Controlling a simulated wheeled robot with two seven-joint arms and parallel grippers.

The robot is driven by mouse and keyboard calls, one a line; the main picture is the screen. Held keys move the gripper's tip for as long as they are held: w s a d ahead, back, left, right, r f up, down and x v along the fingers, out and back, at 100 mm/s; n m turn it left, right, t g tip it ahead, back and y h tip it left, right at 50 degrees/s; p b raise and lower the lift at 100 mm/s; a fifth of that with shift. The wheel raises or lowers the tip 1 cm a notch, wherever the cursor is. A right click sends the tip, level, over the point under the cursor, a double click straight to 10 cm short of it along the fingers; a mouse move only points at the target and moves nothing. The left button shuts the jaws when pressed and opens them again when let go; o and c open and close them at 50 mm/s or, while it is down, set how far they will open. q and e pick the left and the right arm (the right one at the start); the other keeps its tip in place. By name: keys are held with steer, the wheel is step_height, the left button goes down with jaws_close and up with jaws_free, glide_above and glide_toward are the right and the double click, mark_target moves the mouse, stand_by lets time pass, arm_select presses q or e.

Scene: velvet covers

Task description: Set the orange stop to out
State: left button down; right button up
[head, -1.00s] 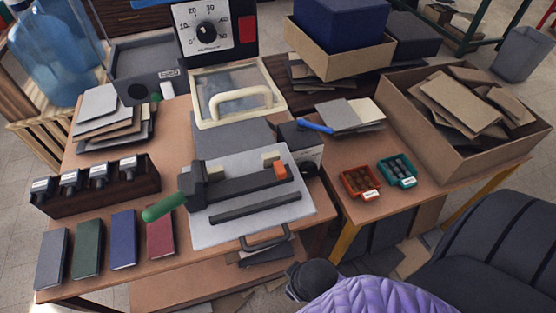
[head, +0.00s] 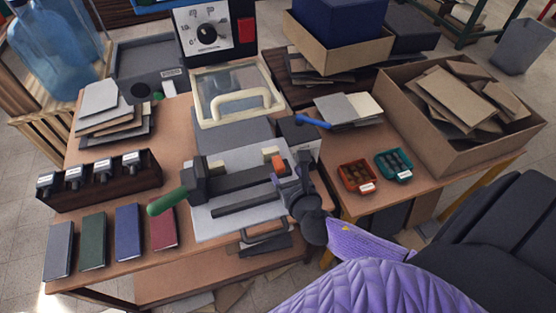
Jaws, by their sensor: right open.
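The orange stop (head: 278,164) is a small orange block on the dark rail of the grey press (head: 228,222), near the rail's right end. A beige block (head: 269,153) sits just left of it. My right gripper (head: 284,178) reaches in from the lower right, its fingers at the orange stop's near side. It is open; whether it touches the stop I cannot tell. The gripper partly hides the right end of the dark bars. A green handle (head: 167,201) sticks out at the press's left. My left gripper is not in view.
Several coloured books (head: 127,231) lie at the front left, with a dark stamp rack (head: 98,181) behind them. A lidded glass frame (head: 234,92) stands behind the press. Red (head: 357,176) and teal (head: 394,164) trays lie to the right, before a cardboard box (head: 455,110).

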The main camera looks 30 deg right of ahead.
mark_target(279, 162)
steer(key=b+x, duration=0.2)
steer(key=x, duration=0.4)
steer(key=shift+w+d+f, duration=0.1)
steer(key=shift+w+f, duration=0.15)
steer(key=shift+w, duration=0.05)
steer(key=shift+w+d, duration=0.1)
steer(key=shift+w, duration=0.25)
steer(key=shift+c, duration=0.6)
jaws_close()
